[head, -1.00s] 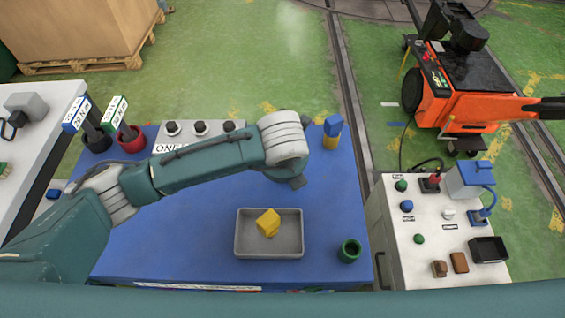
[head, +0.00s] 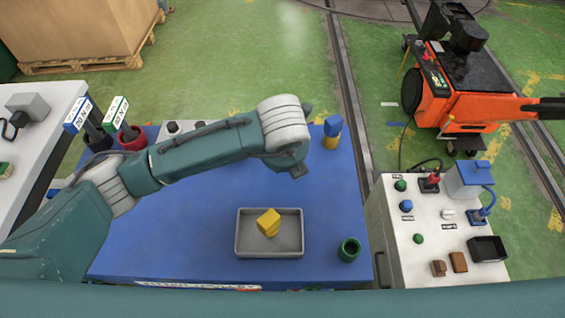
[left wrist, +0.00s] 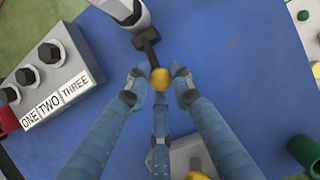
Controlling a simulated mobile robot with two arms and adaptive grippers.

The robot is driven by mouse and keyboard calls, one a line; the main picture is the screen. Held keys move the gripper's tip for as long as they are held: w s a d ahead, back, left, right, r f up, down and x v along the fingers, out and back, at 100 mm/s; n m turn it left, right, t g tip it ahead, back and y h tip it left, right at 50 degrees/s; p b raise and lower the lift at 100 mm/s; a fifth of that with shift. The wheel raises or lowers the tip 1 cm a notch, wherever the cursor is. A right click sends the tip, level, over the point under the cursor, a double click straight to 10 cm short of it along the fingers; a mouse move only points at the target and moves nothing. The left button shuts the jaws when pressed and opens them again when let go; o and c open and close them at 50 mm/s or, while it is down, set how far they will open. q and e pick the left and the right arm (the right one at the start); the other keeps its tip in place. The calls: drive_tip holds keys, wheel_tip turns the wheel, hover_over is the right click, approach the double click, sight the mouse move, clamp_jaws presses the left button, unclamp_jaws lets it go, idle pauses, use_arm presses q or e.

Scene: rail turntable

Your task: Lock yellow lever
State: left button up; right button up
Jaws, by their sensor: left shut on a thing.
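The yellow lever shows in the left wrist view as a yellow round knob (left wrist: 160,78) near a black stem (left wrist: 147,40), which runs up to a pale cylindrical part at the top edge. My left gripper (left wrist: 158,74) has its two fingertips on either side of the knob and is shut on it. In the head view my left arm's wrist hides the lever and most of the gripper. My right gripper is in neither view.
A grey tray (head: 240,248) holds a yellow block (head: 268,222) on the blue table (head: 200,232). A green cup (head: 349,250) stands right of it. A blue-topped yellow object (head: 332,132) stands at the far right. The ONE TWO THREE button box (left wrist: 50,80) lies left.

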use_arm(q)
drive_tip(key=shift+w+d+r, duration=0.1)
drive_tip(key=shift+w+r, duration=0.1)
drive_tip(key=shift+r, duration=0.05)
drive_tip(key=shift+w+r, duration=0.45)
drive_tip(key=shift+r, duration=0.05)
drive_tip(key=shift+c, duration=0.2)
